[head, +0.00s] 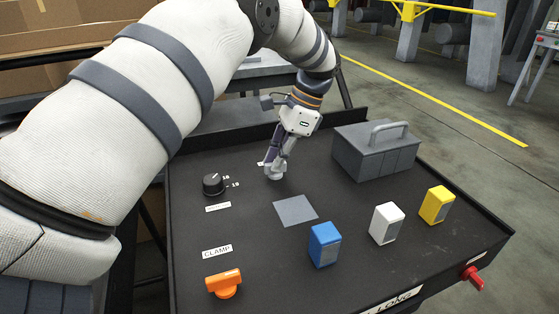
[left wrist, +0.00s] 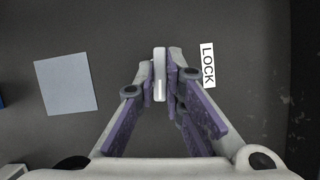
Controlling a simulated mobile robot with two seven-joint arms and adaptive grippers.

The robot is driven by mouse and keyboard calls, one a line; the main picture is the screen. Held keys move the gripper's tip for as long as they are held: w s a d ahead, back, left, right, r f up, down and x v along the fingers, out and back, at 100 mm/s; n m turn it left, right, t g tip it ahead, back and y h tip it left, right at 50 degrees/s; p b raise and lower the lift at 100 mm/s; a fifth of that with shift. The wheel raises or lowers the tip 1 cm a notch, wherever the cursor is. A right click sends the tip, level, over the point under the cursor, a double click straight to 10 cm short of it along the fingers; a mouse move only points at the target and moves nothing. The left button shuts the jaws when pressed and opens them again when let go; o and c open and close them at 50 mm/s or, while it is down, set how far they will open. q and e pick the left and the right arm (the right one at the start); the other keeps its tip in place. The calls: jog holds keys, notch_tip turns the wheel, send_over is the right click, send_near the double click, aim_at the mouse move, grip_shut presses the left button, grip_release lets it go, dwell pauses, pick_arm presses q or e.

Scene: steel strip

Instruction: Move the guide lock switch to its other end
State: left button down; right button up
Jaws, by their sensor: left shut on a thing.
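The guide lock switch (left wrist: 160,75) is a light grey lever with a pale line on it. In the left wrist view it stands between the fingertips of my left gripper (left wrist: 162,88), beside a white LOCK label (left wrist: 208,65). The fingers are shut on it. In the head view my left gripper (head: 277,165) reaches down to the far part of the dark panel (head: 250,255). There the switch is mostly hidden by the fingers, and I cannot tell which end it is at. My right gripper is not in view.
A black dial (head: 213,184) and an orange clamp switch (head: 223,284) are at the panel's left. A grey square (head: 295,210) lies in the middle. Blue (head: 323,244), white (head: 387,223) and yellow (head: 437,205) blocks stand to the right, with a grey handled box (head: 375,155) behind.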

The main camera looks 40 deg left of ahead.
pick_arm(q)
jog(key=shift+n, duration=0.6)
jog(key=shift+n+h, duration=0.3)
jog(key=c, duration=1.7)
grip_release()
jog(key=v, duration=0.7)
jog(key=shift+w+r, duration=0.2)
jog(key=shift+f+g, duration=0.1)
jog(key=shift+g, duration=0.2)
